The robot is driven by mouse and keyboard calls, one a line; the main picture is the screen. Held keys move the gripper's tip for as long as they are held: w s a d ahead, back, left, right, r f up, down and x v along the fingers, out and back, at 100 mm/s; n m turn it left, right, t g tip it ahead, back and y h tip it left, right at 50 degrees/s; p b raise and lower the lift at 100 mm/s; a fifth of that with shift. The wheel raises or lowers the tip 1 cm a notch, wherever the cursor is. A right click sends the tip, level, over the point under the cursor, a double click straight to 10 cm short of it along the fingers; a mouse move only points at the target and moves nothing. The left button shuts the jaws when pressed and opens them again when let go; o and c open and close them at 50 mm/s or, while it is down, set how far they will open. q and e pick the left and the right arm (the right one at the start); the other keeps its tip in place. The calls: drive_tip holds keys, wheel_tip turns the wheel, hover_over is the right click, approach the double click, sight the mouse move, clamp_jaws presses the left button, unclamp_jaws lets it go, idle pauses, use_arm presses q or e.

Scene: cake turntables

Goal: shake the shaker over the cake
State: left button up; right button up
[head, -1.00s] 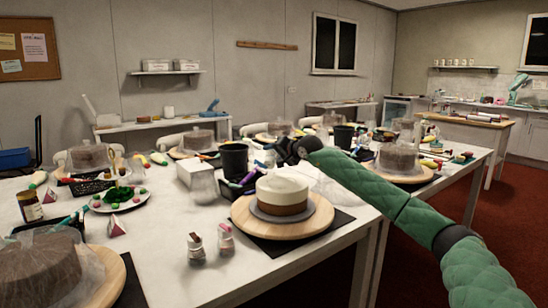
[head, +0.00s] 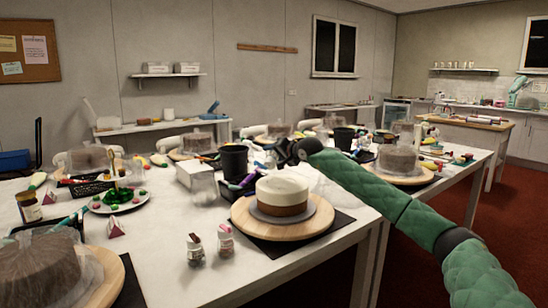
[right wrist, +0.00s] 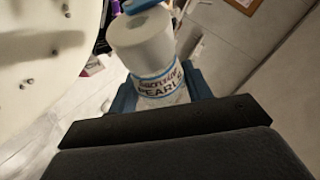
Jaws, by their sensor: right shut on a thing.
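The cake (head: 282,190), white on top and brown below, stands on a round wooden turntable (head: 243,216) in the head view. My right gripper (head: 287,151) is just behind the cake and above the table, at the end of the green-sleeved arm. In the right wrist view, the shaker (right wrist: 160,85), a white cylinder with a "PEARLS" label, sits tilted between the blue fingers. The gripper is shut on it. A pale surface with several small dark dots (right wrist: 45,60) fills the left of that view. In the head view I cannot make out the shaker clearly. My left gripper is not in view.
Two small jars (head: 195,249) (head: 225,241) stand in front of the turntable. Another wrapped cake (head: 50,265) is at the lower left. The table front between them is clear.

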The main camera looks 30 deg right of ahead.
drive_tip(key=shift+r, duration=0.1)
drive_tip(key=shift+r, duration=0.1)
idle(0.3)
drive_tip(key=shift+w+d+r, duration=0.15)
drive_tip(key=shift+r, duration=0.1)
drive_tip(key=shift+f, duration=0.2)
drive_tip(key=shift+s+a+f, duration=0.2)
drive_tip(key=shift+f, duration=0.05)
drive_tip(key=shift+r, duration=0.15)
drive_tip(key=shift+b, duration=0.4)
drive_tip(key=shift+s+a+r+n+t+b, duration=0.1)
drive_tip(key=shift+r+n+t+b, duration=0.05)
drive_tip(key=shift+n+t+b, duration=0.35)
drive_tip(key=shift+r, duration=0.1)
